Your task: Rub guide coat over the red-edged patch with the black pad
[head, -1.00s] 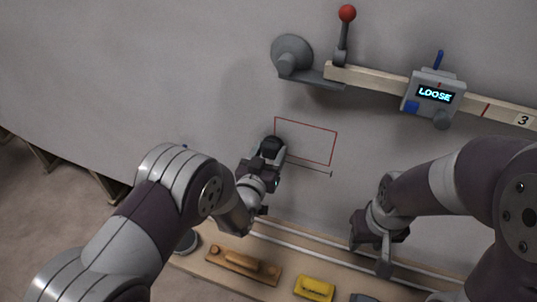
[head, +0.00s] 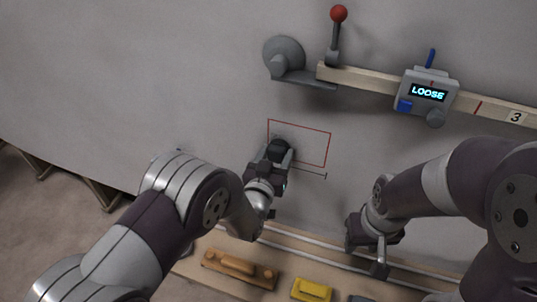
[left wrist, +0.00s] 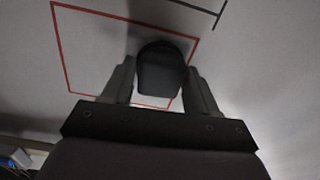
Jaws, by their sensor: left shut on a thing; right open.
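The red-edged patch (head: 310,144) is a thin red outline on the grey hull wall; inside it the surface is plain grey. My left gripper (head: 273,162) is shut on the black pad (head: 279,150), at the lower left part of the patch. In the left wrist view the pad (left wrist: 161,70) sits between the two fingers, over one side of the red outline (left wrist: 68,55). I cannot tell whether the pad touches the wall. My right gripper (head: 366,251) is open and empty, low in front of the wall, right of the patch.
A wooden rail with a device reading LOOSE (head: 428,92) and a red-knobbed lever (head: 338,30) is mounted above the patch. Below, a wooden shelf holds a brown wooden block (head: 238,268) and a yellow block (head: 312,289). The wall left of the patch is clear.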

